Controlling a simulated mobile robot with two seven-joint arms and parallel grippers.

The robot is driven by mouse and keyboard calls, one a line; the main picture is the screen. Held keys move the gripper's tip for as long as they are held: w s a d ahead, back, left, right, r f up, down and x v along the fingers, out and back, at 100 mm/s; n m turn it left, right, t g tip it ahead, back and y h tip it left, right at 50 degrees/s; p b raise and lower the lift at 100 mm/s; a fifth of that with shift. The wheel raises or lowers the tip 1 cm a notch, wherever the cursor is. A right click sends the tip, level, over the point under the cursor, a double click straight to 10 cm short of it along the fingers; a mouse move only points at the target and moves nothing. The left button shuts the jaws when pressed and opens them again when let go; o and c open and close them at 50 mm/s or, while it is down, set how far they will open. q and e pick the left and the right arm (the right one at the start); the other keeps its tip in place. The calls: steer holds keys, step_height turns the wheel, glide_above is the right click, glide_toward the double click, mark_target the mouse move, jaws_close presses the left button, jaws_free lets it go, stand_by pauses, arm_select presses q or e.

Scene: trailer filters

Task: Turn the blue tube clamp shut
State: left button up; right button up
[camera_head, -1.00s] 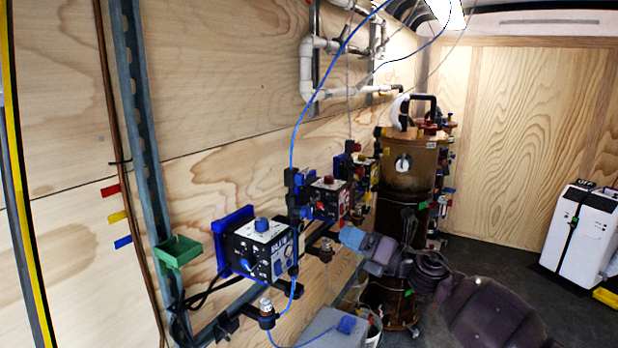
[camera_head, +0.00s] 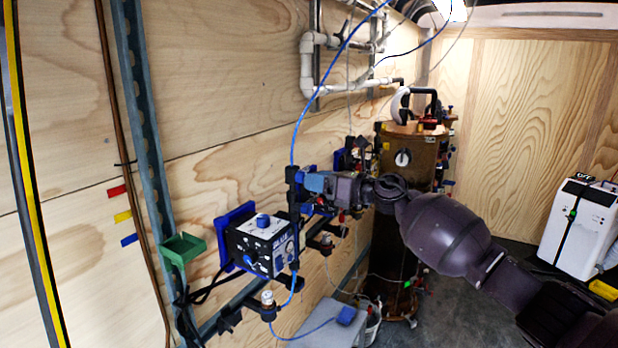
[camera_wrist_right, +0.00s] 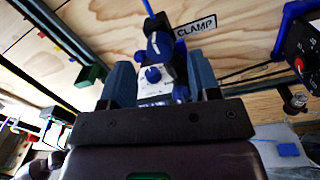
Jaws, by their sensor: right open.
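The blue tube (camera_head: 294,137) runs down the wall into a dark clamp (camera_head: 293,177) above the blue pump box (camera_head: 262,238). In the right wrist view, the clamp's blue handle (camera_wrist_right: 160,45) shows beside a white CLAMP label (camera_wrist_right: 195,27). My right gripper (camera_head: 308,182) is at the clamp's right side in the head view. In the wrist view its two fingers (camera_wrist_right: 163,72) are apart, with the clamp showing in the gap between them. I cannot tell whether a finger touches it. My left gripper is not in view.
The blue box has a blue knob (camera_head: 263,220) on top. A green tray (camera_head: 182,249) is on the rail to the left. More pump boxes, partly hidden by my arm, and a copper-coloured tank (camera_head: 408,160) stand behind. A white machine (camera_head: 580,228) stands at the right on open floor.

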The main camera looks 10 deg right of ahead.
mark_target(302, 177)
steer(key=shift+x, duration=1.35)
steer(key=c, duration=0.9)
